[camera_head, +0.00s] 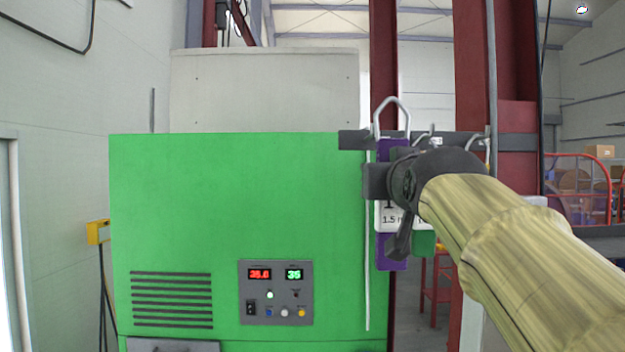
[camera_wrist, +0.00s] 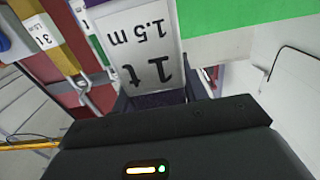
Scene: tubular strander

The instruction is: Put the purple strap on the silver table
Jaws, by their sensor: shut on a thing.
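The purple strap (camera_head: 393,152) hangs upright at the rack rail, with a metal loop at its top and a white label reading 1 t, 1.5 m. My gripper (camera_head: 376,181) is shut on it at about mid-height, and my wrist hides part of it. In the wrist view the strap's white label (camera_wrist: 140,45) lies just beyond my gripper (camera_wrist: 155,101). The metal loop rises above the rail; I cannot tell whether it still rests on a hook. I cannot make out the silver table in either view.
A green cabinet (camera_head: 220,200) with a control panel stands close on the left. The dark rail (camera_head: 353,140) has more hooks to the right. A green strap (camera_head: 424,243) hangs beside the purple one. A yellow strap (camera_wrist: 62,52) shows in the wrist view. A red trolley (camera_head: 436,292) stands behind.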

